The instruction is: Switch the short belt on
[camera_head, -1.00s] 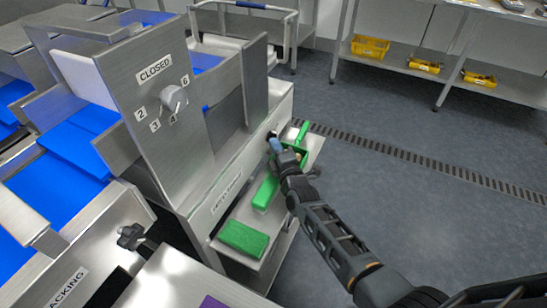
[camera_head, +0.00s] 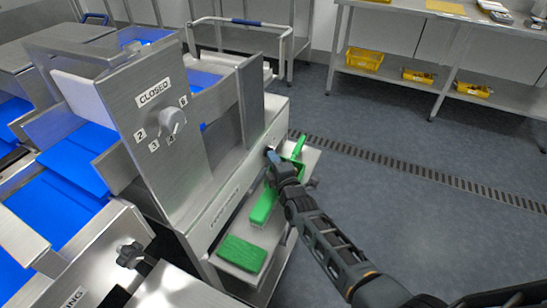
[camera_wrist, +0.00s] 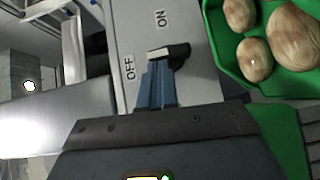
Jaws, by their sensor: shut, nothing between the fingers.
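The belt switch shows in the wrist view as a dark lever (camera_wrist: 172,52) with a pale base, on a grey metal panel (camera_wrist: 200,80). An ON label (camera_wrist: 160,19) lies above it and an OFF label (camera_wrist: 130,68) at its lower left. The lever lies roughly sideways, so I cannot tell which setting it is in. My gripper (camera_wrist: 157,72) is shut and empty, its blue fingertips right by the lever's lower side. I cannot tell whether they touch. In the head view my gripper (camera_head: 271,156) is at the panel's right end and largely hides the switch.
A green tray with brown fruit (camera_wrist: 270,45) is close to the right of the switch. A green brush (camera_head: 264,206) and a green block (camera_head: 242,253) lie on the ledge below the panel. A dial (camera_head: 172,122) is on the upright plate. The floor at right is clear.

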